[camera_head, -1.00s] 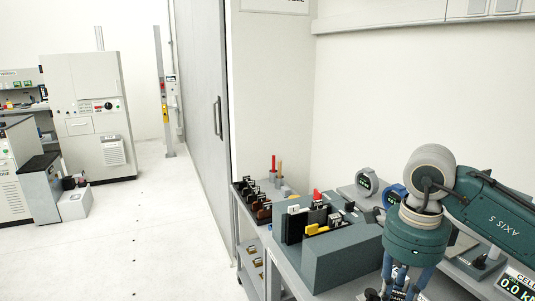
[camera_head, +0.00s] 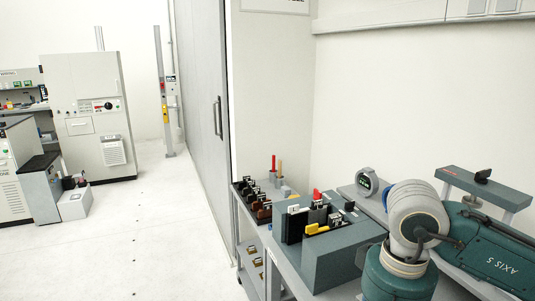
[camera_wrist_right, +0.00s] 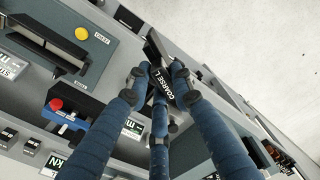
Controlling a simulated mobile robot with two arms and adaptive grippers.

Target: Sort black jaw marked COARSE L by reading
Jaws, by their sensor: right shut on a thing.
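The black jaw marked COARSE L (camera_wrist_right: 159,58) is held in the right wrist view, its white lettering readable and running along it between the fingers. My right gripper (camera_wrist_right: 160,77), with blue jointed fingers, is shut on it, and the fingers cover part of it. In the head view my right arm (camera_head: 415,225) comes in from the right. Its gripper is below the frame there. The grey-green block (camera_head: 340,254) on the bench holds several upright black, white-topped and yellow pieces. My left gripper is in neither view.
A rack of dark and brown pieces (camera_head: 257,200) stands left of the block. A round gauge (camera_head: 367,181) and a green bridge-like stand (camera_head: 483,188) are behind my arm. The wrist view shows a red-button device (camera_wrist_right: 68,112). Open floor (camera_head: 150,235) lies left of the bench.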

